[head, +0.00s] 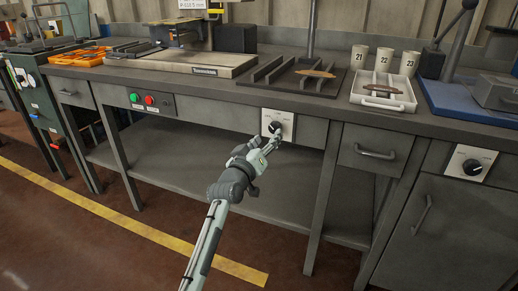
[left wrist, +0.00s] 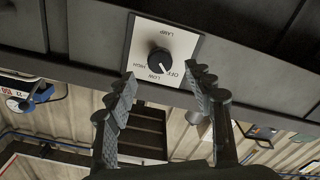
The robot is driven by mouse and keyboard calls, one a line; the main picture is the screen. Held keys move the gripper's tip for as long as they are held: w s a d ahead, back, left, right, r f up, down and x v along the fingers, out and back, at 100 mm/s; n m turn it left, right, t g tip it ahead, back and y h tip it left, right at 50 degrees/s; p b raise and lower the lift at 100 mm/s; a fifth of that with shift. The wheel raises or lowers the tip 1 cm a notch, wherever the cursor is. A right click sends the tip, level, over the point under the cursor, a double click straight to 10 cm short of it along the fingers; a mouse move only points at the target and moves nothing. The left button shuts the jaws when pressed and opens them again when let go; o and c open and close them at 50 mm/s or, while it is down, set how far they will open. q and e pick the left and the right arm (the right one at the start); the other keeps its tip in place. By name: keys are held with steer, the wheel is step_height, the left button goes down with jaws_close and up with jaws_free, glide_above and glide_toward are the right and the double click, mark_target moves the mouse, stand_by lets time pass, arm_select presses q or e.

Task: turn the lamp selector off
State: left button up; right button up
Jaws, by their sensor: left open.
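The lamp selector is a black round knob (head: 274,128) on a white plate (head: 288,119) on the bench's front rail. In the left wrist view the knob (left wrist: 158,62) shows upside down with labels LAMP, HIGH, LOW and OFF. A pale mark on the knob points toward the lower right, on the LOW and OFF side; which exactly I cannot tell. My left gripper (head: 272,141) is just in front of the plate. In the left wrist view its fingers (left wrist: 165,88) are spread and empty, short of the knob. My right gripper is not in view.
A second knob plate (head: 468,162) is on the cabinet at right. Green and red buttons (head: 143,99) are on the rail at left. A drawer handle (head: 375,154) sticks out right of the selector. A white tray (head: 384,92) and cups (head: 384,59) stand on the bench.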

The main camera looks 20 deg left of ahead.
arm_select(q)
steer(key=s, duration=0.6)
steer(key=shift+s, duration=0.25)
steer(key=shift+a, duration=0.1)
